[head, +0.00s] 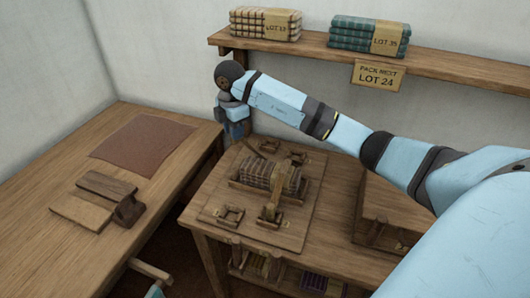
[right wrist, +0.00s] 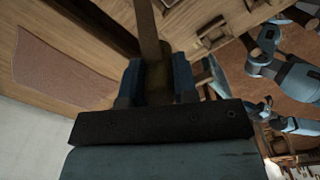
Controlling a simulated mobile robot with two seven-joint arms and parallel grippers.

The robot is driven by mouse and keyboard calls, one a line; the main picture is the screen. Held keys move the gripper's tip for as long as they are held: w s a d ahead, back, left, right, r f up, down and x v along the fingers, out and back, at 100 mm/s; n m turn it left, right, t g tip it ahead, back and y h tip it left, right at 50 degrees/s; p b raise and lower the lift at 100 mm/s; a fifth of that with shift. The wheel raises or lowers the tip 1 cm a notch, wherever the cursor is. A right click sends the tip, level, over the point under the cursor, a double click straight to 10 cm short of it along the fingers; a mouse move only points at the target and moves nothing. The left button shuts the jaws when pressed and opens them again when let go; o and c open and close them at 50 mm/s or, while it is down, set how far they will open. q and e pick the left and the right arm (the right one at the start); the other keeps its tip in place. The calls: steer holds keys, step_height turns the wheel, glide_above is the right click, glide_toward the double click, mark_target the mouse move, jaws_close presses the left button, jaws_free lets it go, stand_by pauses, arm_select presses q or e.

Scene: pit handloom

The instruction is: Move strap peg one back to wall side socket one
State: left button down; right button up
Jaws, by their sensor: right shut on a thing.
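My right gripper (head: 238,136) points down over the back left part of a wooden board (head: 305,215). In the right wrist view its fingers (right wrist: 158,90) are shut on a brown strap peg (right wrist: 157,76), with a strap (right wrist: 148,30) running away from it. A striped folded bundle (head: 270,175) lies in a tray on the board, beside and below the gripper. Small square wooden sockets sit around it, one at the front left (head: 231,215) and one at the back right (head: 297,157). The held peg's tip is hard to see.
A wooden table (head: 60,150) on the left holds a brown mat (head: 142,143) and wooden blocks (head: 105,190). A wall shelf (head: 455,66) carries folded cloth stacks and a hanging lot sign (head: 378,77). A gap separates the two tables.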

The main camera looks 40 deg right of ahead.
steer(key=w+d+f+m+b, duration=0.1)
steer(key=w+d+f+m, duration=0.25)
steer(key=d, duration=0.65)
steer(key=w+d+f+m+b, duration=0.2)
steer(key=w+d+f, duration=0.2)
steer(key=d, duration=0.6)
steer(key=f, duration=0.9)
steer(key=shift+s+a+f, duration=0.15)
steer(key=shift+s+a, duration=0.05)
steer(key=shift+f, duration=0.1)
steer(key=o, duration=0.9)
step_height(320, 180, up, 12)
steer(key=shift+p, duration=0.35)
